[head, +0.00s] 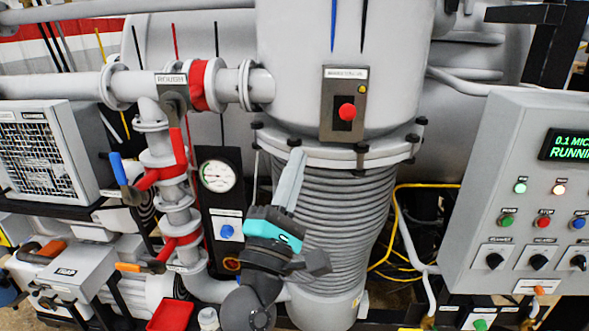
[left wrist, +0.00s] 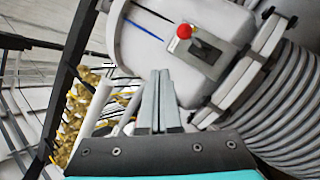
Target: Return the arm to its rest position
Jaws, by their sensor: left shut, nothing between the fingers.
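My left gripper (head: 293,172) is in the middle of the head view, in front of the ribbed grey column below the large vessel. Its fingers point up and are shut with nothing between them. In the left wrist view the two grey fingers (left wrist: 160,75) lie side by side, touching. Beyond them is the grey vessel with a red button on a dark plate (left wrist: 205,55); the same button plate shows in the head view (head: 343,127). My right gripper is in neither view.
A control panel (head: 470,200) with a lit green display stands at the right. Pipework with a red-handled valve (head: 178,146), a blue-handled valve (head: 120,170) and a round gauge (head: 218,176) is at the left. Yellow cable (head: 388,235) hangs right of the ribbed column (head: 330,215).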

